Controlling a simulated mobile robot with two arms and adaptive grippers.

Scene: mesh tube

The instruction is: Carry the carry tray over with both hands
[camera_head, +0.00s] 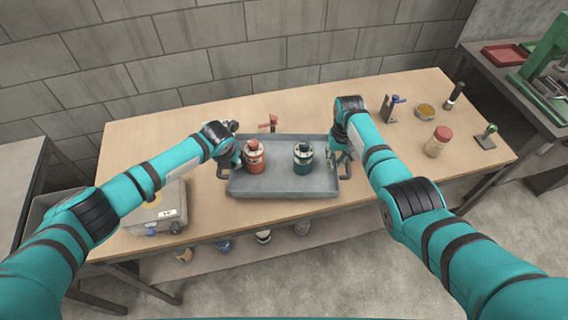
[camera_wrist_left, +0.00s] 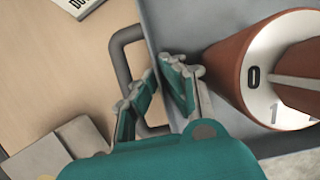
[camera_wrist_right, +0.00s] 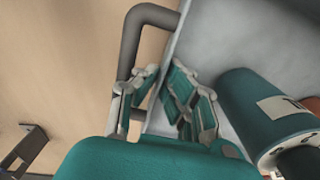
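The grey carry tray (camera_head: 285,188) is at the table's front middle and looks level. I cannot tell whether it rests on the tabletop. It holds an orange-red canister (camera_head: 254,160) at left and a teal canister (camera_head: 303,160) at right, both upright. My left gripper (camera_wrist_left: 160,78) is at the tray's left handle (camera_wrist_left: 121,62), its fingers apart near the tray wall. My right gripper (camera_wrist_right: 163,75) is at the right handle (camera_wrist_right: 130,45), its fingers also apart. Neither gripper visibly clamps a handle; the fingers hide part of each bar.
A grey box (camera_head: 157,208) stands left of the tray. A red clamp-like item (camera_head: 270,122) is behind it. A red-lidded jar (camera_head: 438,142), an amber dish (camera_head: 425,110) and small tools are at right. Bare wood (camera_head: 150,130) lies at the back left.

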